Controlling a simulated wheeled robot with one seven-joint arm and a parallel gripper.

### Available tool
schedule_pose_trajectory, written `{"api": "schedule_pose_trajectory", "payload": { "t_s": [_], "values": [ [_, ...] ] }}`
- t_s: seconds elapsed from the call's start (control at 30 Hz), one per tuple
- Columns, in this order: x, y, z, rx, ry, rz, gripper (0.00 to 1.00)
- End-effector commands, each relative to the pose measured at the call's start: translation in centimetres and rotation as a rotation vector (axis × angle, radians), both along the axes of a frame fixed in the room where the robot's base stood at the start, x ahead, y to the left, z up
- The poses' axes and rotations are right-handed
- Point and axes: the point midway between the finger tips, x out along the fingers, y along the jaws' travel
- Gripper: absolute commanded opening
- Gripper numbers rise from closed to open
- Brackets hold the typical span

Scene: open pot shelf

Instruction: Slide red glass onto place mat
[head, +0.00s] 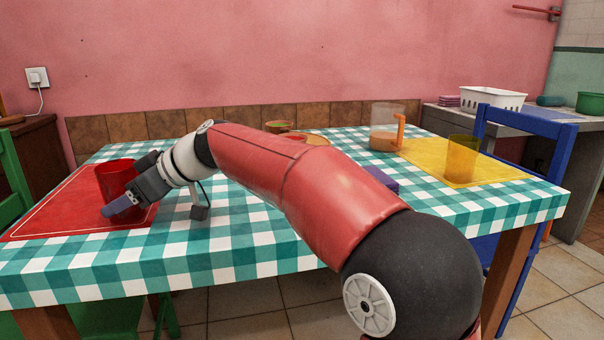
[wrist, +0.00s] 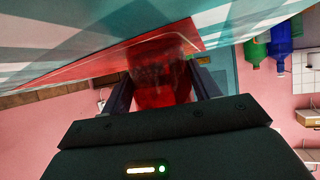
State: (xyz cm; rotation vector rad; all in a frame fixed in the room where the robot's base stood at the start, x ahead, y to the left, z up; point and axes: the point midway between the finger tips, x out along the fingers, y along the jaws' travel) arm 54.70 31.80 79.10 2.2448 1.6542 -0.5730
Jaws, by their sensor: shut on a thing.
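The red glass (head: 112,178) stands upright over the right part of the red place mat (head: 50,212) at the left end of the table. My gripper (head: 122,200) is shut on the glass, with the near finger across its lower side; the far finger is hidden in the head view. In the wrist view the glass (wrist: 160,78) sits between both fingers of my gripper (wrist: 163,88), and the red mat (wrist: 100,70) shows around its base. The glass's base seems to be on the mat, but exact contact is hard to see.
A yellow mat (head: 490,175) with a yellow glass (head: 461,160) lies at the right. A jug (head: 384,128) and bowls (head: 280,127) stand at the back. A blue chair (head: 540,126) is at the right, a green chair (head: 8,170) at the left. The front tablecloth (head: 200,255) is clear.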

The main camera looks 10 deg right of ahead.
Motion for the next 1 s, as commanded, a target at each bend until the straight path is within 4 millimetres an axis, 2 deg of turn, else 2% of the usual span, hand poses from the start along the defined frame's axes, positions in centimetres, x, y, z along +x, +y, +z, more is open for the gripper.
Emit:
{"api": "schedule_pose_trajectory", "payload": {
  "t_s": [0.5, 0.93, 0.97, 1.0],
  "values": [
    [0.0, 3.4, -0.1, -0.001, 0.003, 0.002, 0.48],
    [0.1, 3.6, -0.1, 0.000, 0.002, 0.001, 0.48],
    [0.1, 3.6, -0.1, 0.000, 0.002, 0.001, 0.62],
    [0.1, 3.6, -0.1, 0.000, 0.002, 0.001, 0.68]
  ]
}}
